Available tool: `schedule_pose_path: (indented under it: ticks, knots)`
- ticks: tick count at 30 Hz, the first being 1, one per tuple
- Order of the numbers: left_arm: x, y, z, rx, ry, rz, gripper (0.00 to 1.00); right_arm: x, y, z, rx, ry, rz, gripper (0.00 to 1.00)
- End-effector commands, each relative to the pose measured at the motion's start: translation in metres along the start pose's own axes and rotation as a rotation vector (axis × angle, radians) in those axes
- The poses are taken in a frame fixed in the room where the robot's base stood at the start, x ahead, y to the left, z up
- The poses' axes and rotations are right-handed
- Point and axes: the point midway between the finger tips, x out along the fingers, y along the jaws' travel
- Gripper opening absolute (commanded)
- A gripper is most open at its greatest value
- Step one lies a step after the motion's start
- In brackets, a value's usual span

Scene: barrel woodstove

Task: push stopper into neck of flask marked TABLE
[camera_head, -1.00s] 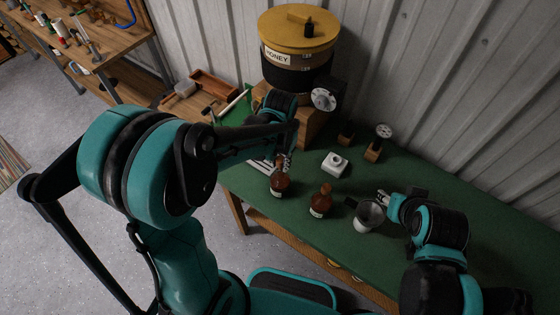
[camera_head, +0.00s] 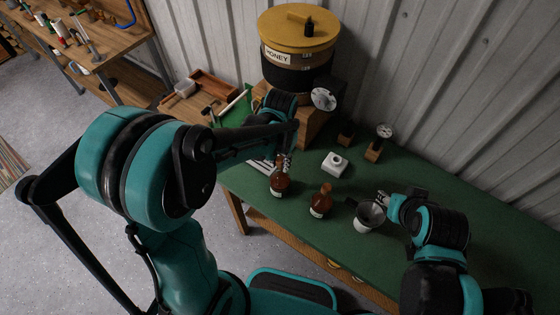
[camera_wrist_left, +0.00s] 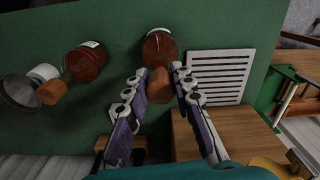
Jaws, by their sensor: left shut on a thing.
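A brown glass flask (camera_head: 279,187) with a pale label stands upright near the bench's front left edge. My left gripper (camera_head: 287,163) is right above it. In the left wrist view, the left gripper (camera_wrist_left: 160,80) is shut on a brown stopper (camera_wrist_left: 158,82), in line with the neck of that flask (camera_wrist_left: 158,47). The fingers and stopper hide the neck, so I cannot tell how deep the stopper sits. A second brown flask (camera_head: 320,205) with a brown top stands to the right. The label wording is too small to read. My right gripper (camera_head: 383,197) is beside a metal cup; its fingers are unclear.
The metal cup (camera_head: 369,215) stands right of the second flask. A white square bottle (camera_head: 335,163) is behind the flasks. A white slatted panel (camera_wrist_left: 221,76) lies near the left gripper.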

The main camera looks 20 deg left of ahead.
Motion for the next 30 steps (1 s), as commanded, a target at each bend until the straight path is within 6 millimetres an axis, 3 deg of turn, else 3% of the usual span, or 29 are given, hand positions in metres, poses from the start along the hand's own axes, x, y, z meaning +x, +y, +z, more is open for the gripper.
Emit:
schedule_pose_path:
  ticks: [24,30]
  knots:
    - [0.017,0.0,0.0,0.0,0.0,0.0,0.1,0.013,0.0,0.009,0.0,0.0,0.0,0.4]
    - [0.013,0.0,0.0,0.0,0.0,0.0,0.1,0.01,0.0,0.007,0.0,0.0,0.0,0.4]
